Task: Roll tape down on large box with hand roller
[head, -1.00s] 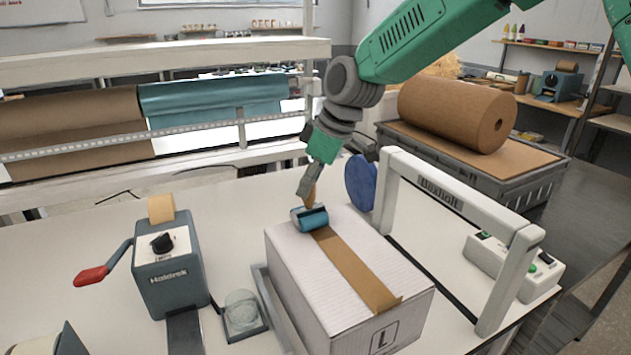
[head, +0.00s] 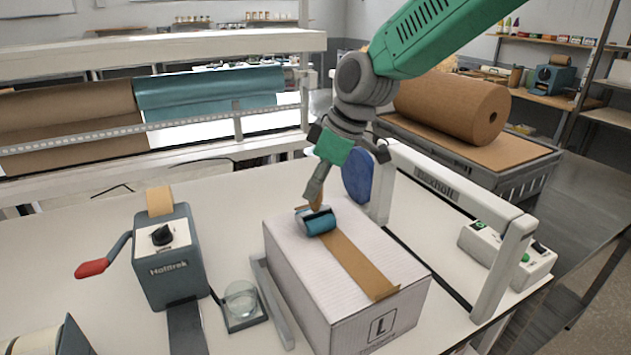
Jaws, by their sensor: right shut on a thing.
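The large box (head: 345,278) is white with an "L" mark on its front face and stands on the table. The hand roller (head: 317,221) has a teal drum and rests on the tape near the far end of the box top. My right gripper (head: 316,192) is shut on the roller's handle, which the fingers mostly hide. My left gripper is not in view.
A grey tape dispenser (head: 172,262) with a red-handled crank and a glass of water (head: 241,298) stand left of the box. A white arched sealer frame (head: 450,200) stands close on the right. A large brown paper roll (head: 452,108) lies behind it.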

